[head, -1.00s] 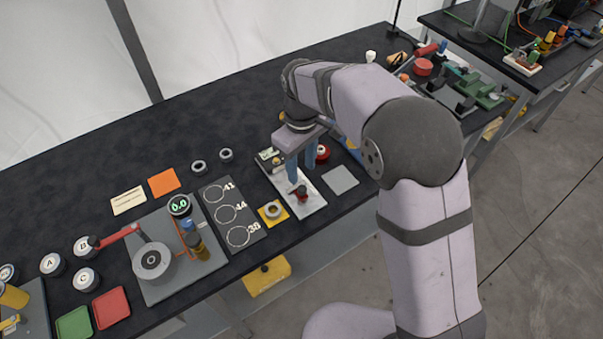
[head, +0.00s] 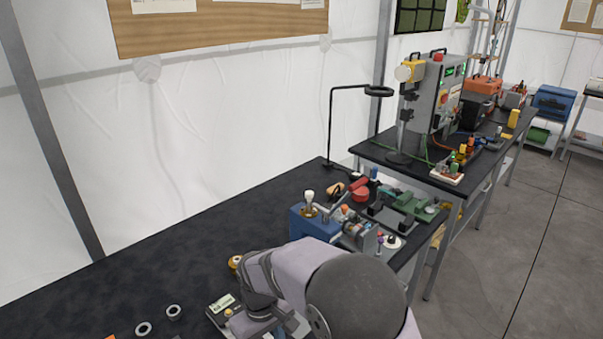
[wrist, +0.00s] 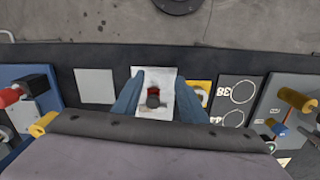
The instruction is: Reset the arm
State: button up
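My gripper (wrist: 158,100) shows in the wrist view with its two blue fingers apart and nothing held between them. Below and between the fingers, a small red and dark piece (wrist: 153,97) stands on a white plate (wrist: 155,75) on the black bench. In the head view my arm is at the bottom. Its wrist hangs over the bench beside the plate's end (head: 222,303), and the fingertips are mostly cut off by the lower edge.
In the wrist view, a grey square (wrist: 94,85) lies left of the plate; a yellow pad (wrist: 200,90) and a dark ring-marked board (wrist: 236,95) lie right.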

jog(key=s+d+m+g, duration=0.1)
jog(key=s+d+m, duration=0.3)
jog(key=s+d, duration=1.1)
jog(key=w+d+r+m+t, duration=0.1)
jog(key=w+d+r+m, duration=0.1)
jog(key=d, duration=0.5)
jog(key=shift+d+r+m, duration=0.4)
jog(key=shift+r+m, duration=0.5)
jog(key=shift+r, duration=0.15)
